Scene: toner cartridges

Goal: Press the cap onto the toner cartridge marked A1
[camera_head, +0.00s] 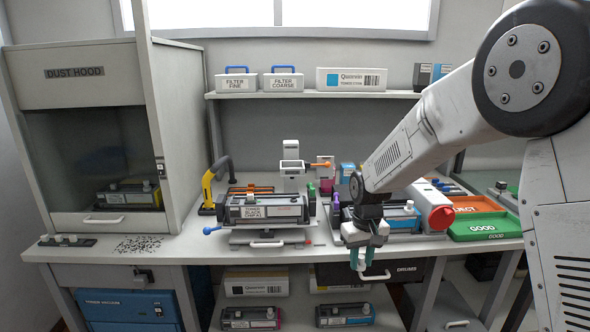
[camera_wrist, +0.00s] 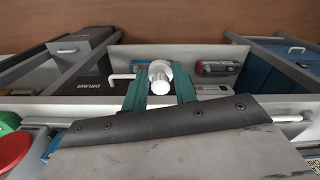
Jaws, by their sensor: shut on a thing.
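My gripper (camera_head: 361,262) hangs in front of the bench's front edge, pointing down, with teal fingers. In the wrist view my gripper (camera_wrist: 160,90) is shut on a white round cap (camera_wrist: 159,76), which sticks out between the fingertips. A dark toner cartridge (camera_head: 265,208) with a pale label lies in the fixture at the bench's middle, left of and apart from my gripper. Another cartridge (camera_head: 402,217) with blue lies behind my gripper, partly hidden by it. A third, yellow-ended cartridge (camera_head: 128,196) is in the dust hood. I cannot read the mark A1 on any of them.
A yellow-and-black arm (camera_head: 209,190) stands by the fixture. Red and green trays (camera_head: 485,226) are at right. Drawer handles jut out below the bench edge.

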